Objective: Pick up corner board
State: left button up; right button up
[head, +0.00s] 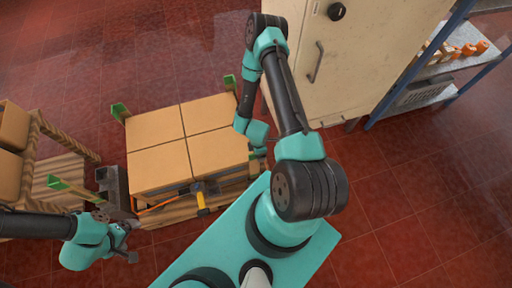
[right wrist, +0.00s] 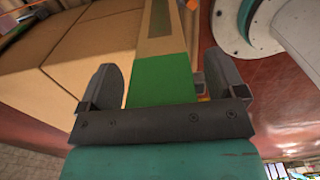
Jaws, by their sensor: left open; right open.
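Tan corner boards with green ends stand at the stack of cardboard boxes (head: 188,122). One shows at its far left corner (head: 120,112) and one at its far right corner (head: 230,82). Another green end (head: 58,183) is at the left. In the right wrist view, a green-ended corner board (right wrist: 162,80) lies between the fingers of my right gripper (right wrist: 163,90), which is open with its fingers apart on both sides. In the head view that gripper is mostly hidden at the stack's right side. My left gripper (head: 128,238) is open and empty, left of the stack's near corner.
A beige cabinet (head: 345,60) and a blue shelf (head: 420,95) stand at right.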

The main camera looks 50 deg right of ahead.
jog(key=shift+c, duration=0.3)
jog(key=c, duration=0.9)
jog(key=shift+r, duration=0.1)
jog(key=shift+c, duration=0.2)
